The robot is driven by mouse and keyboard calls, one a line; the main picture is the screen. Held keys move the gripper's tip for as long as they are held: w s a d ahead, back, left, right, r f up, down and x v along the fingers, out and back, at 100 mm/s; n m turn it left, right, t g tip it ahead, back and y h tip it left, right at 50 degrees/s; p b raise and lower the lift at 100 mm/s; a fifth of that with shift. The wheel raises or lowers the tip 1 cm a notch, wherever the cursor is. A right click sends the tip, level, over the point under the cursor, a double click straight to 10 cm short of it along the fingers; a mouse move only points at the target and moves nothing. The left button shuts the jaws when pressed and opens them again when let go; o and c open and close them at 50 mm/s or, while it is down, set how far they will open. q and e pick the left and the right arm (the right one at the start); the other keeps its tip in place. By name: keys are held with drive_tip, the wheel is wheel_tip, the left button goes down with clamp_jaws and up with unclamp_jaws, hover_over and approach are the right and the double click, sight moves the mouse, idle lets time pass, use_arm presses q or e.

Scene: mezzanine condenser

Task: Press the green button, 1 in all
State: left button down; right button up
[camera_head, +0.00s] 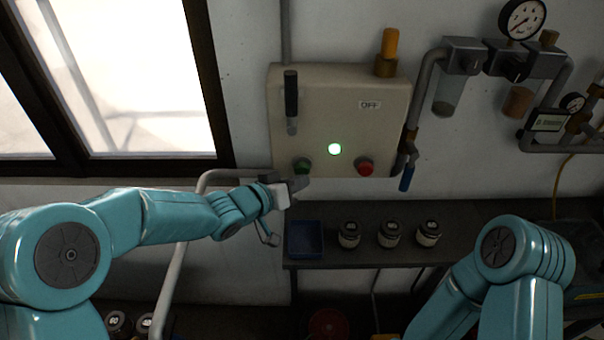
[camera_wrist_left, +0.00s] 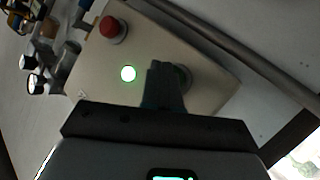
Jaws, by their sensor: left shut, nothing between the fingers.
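The green button (camera_head: 302,166) is at the lower left of the beige control box (camera_head: 385,130) on the wall. My left gripper (camera_head: 298,183) is shut and empty, with its tip just below and in front of the button in the head view. In the left wrist view the shut fingers (camera_wrist_left: 163,70) point at the box and cover most of the green button (camera_wrist_left: 185,76); only a dark edge shows beside them. I cannot tell whether the fingers touch the button. My right gripper is out of view.
A lit green-white lamp (camera_head: 335,149) and a red button (camera_head: 365,166) are to the right of the green button. A lever (camera_head: 291,98) is above it. A shelf below holds a blue tray (camera_head: 305,239) and jars (camera_head: 389,234). A grey rail (camera_head: 172,285) runs near my left arm.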

use_arm(q)
drive_tip(key=shift+s, duration=0.3)
drive_tip(key=s+b, duration=0.3)
drive_tip(key=s, duration=0.2)
idle(0.4)
idle(0.6)
